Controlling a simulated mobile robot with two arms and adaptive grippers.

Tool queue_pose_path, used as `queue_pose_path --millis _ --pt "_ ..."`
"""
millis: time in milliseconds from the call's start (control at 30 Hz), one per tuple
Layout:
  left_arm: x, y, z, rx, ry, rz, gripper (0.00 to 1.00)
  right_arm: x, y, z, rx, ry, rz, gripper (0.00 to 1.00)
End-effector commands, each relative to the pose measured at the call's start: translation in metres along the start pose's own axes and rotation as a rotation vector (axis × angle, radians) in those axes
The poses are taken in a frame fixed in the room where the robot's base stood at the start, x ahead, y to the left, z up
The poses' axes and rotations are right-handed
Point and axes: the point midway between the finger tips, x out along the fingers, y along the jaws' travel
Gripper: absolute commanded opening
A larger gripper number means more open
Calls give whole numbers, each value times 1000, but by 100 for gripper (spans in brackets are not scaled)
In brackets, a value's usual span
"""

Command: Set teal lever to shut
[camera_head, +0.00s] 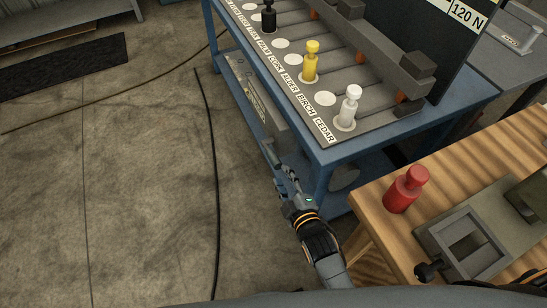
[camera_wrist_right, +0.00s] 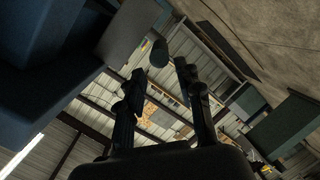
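I see no teal lever in either view. My right gripper (camera_head: 276,165) hangs beside the front of the blue table (camera_head: 345,155), low and left of its corner, in the head view. In the right wrist view my right gripper (camera_wrist_right: 160,75) shows two dark fingers standing apart, with nothing held between them. A small dark cylinder (camera_wrist_right: 158,53) shows beyond the fingertips; I cannot tell what it belongs to. My left gripper is in neither view.
The blue table carries a labelled board with black (camera_head: 269,16), yellow (camera_head: 311,62) and white (camera_head: 349,107) pegs. A red peg (camera_head: 406,190) and grey fixture (camera_head: 470,245) stand on a wooden bench (camera_head: 375,225). Cables cross the open concrete floor (camera_head: 130,190) at left.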

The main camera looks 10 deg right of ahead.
Motion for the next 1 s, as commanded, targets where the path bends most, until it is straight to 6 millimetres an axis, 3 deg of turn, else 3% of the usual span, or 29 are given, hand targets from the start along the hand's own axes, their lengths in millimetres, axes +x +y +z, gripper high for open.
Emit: queue_pose_path --millis 200,400,833,867,1000 --pt "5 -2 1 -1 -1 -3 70 48 0 0 1 0 1 35" --pt "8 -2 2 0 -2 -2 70 77 0 1 1 -1 0 35" --pt "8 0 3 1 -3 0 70 87 0 1 1 -1 -1 35" --pt "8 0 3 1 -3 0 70 87 0 1 1 -1 -1 33" --pt "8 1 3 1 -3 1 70 87 0 1 1 -1 -1 5"
